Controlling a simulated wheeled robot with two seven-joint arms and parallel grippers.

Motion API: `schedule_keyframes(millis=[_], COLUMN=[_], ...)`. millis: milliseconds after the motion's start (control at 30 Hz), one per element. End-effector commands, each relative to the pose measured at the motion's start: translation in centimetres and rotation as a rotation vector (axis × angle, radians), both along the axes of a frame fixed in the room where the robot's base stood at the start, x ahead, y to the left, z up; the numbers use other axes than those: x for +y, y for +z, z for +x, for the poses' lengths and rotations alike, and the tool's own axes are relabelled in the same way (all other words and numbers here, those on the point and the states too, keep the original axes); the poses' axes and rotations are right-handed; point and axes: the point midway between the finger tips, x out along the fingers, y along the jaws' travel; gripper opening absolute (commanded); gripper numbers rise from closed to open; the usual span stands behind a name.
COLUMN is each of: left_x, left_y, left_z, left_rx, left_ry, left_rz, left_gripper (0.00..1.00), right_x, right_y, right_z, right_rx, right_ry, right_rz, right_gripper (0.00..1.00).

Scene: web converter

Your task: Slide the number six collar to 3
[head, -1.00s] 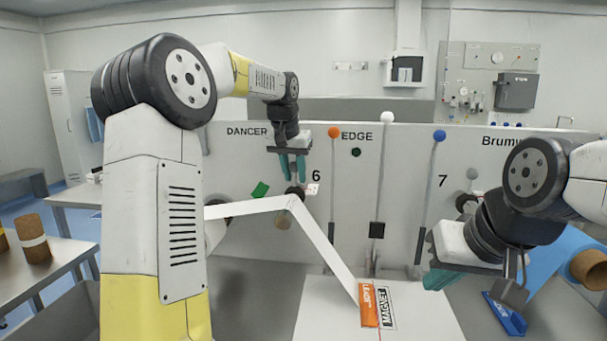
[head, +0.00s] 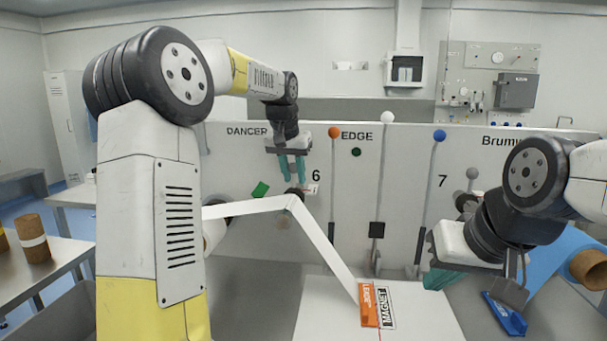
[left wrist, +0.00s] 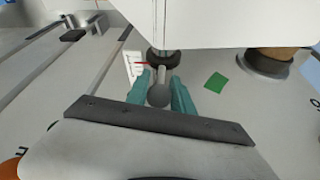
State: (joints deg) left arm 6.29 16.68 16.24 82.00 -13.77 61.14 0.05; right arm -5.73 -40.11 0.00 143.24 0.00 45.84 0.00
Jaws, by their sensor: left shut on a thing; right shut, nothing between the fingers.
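The number six collar (left wrist: 163,60) is a dark ring in the left wrist view, with a pale stem and a grey ball knob (left wrist: 159,95). In the head view the collar (head: 294,192) is small and dark, below the printed 6 on the grey panel. A small white scale card (left wrist: 135,66) with a red mark is beside it; its numbers are too small to read. My left gripper (head: 292,180) has its teal fingers on both sides of the stem and knob, shut on them. My right gripper (head: 434,281) is shut and empty at the right, apart from the panel.
Levers with orange (head: 334,132), white (head: 387,117) and blue (head: 439,136) knobs stand right of the 6. A blue roll (head: 550,265) is at right.

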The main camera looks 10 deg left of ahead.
Motion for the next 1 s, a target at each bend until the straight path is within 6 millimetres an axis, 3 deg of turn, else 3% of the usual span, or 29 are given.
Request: schedule_keyframes(millis=[167,200,300,667,1000], left_x=[0.0,0.0,0.0,0.0,0.4], left_y=[0.1,0.1,0.1,0.6,5.6], left_z=[0.1,0.1,0.1,-0.1,-2.1], left_rx=[-0.002,-0.002,-0.001,-0.001,-0.005], left_ry=[0.000,0.000,0.000,0.000,0.001], left_rz=[0.000,0.000,0.000,0.000,0.000], left_gripper=[0.00,0.34,0.49,0.49,0.49], right_x=[0.0,0.0,0.0,0.0,0.0], right_y=[0.0,0.0,0.0,0.0,0.0], right_z=[0.0,0.0,0.0,0.0,0.0], right_rx=[0.000,0.000,0.000,0.000,0.000], right_ry=[0.000,0.000,0.000,0.000,0.000], right_rz=[0.000,0.000,0.000,0.000,0.000], right_gripper=[0.00,0.00,0.00,0.00,0.00])
